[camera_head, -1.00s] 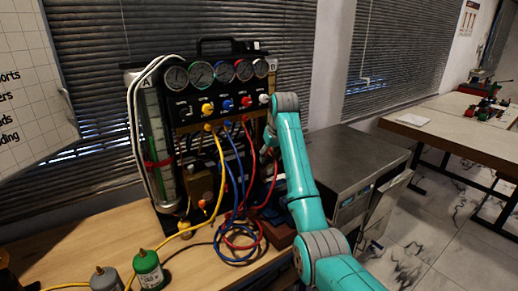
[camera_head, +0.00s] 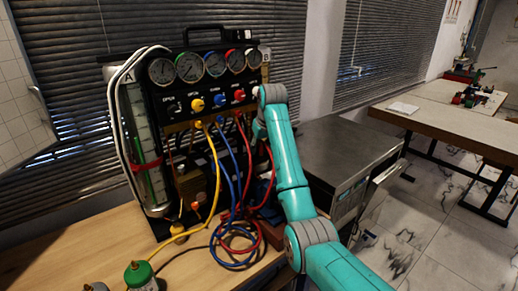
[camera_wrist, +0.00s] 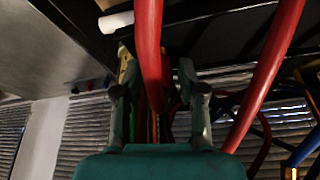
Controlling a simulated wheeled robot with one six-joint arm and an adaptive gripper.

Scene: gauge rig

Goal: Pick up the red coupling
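The red coupling (camera_head: 239,95) sits on the front of the black gauge panel (camera_head: 215,80), right of the blue coupling (camera_head: 220,101), with a red hose (camera_head: 246,135) hanging below it. In the head view my gripper is mostly hidden behind my teal wrist, close to the panel's right end. In the wrist view my gripper (camera_wrist: 157,70) is open, with its two fingers apart. A red hose (camera_wrist: 148,45) runs down across the space between the fingers, and I cannot tell whether it touches them. A second red hose (camera_wrist: 265,75) passes to the right. I cannot make out the red coupling there.
A yellow coupling (camera_head: 197,104) with a yellow hose and a white coupling (camera_head: 256,91) share the panel. Coiled hoses (camera_head: 235,245) lie on the wooden bench (camera_head: 80,250). A metal cabinet (camera_head: 345,150) stands to the right. A green-topped canister (camera_head: 139,274) is at the front.

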